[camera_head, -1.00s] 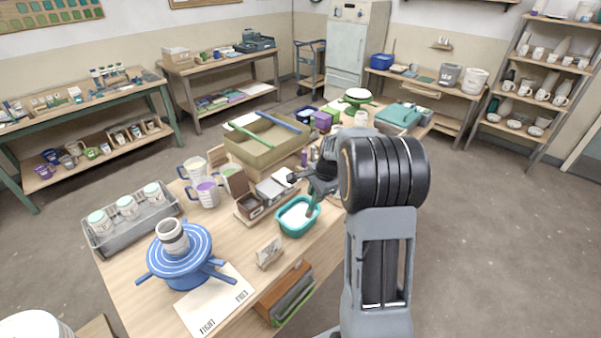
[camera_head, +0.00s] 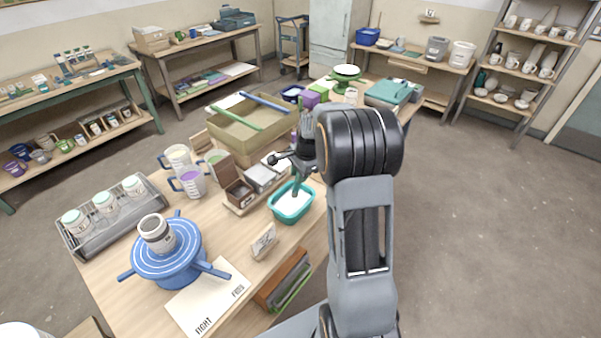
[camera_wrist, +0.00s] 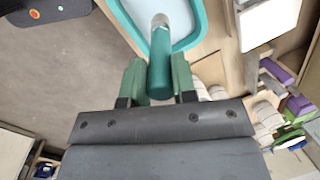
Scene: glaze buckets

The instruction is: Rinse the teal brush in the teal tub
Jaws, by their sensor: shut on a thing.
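The teal tub (camera_head: 291,214) stands near the right edge of the wooden worktable, with pale liquid inside. It also shows at the top of the wrist view (camera_wrist: 128,32), its rim partly cut off. My gripper (camera_wrist: 158,82) is shut on the teal brush (camera_wrist: 160,62), with one finger on each side of the handle. In the head view my gripper (camera_head: 302,165) is above the tub, and the brush (camera_head: 296,187) points down into it. The bristles are hidden, and I cannot tell how deep they reach.
A blue banding wheel (camera_head: 168,255) with a cup, a jar tray (camera_head: 112,232), mugs (camera_head: 190,182) and a small card (camera_head: 263,242) stand left of the tub. The floor to the right is clear.

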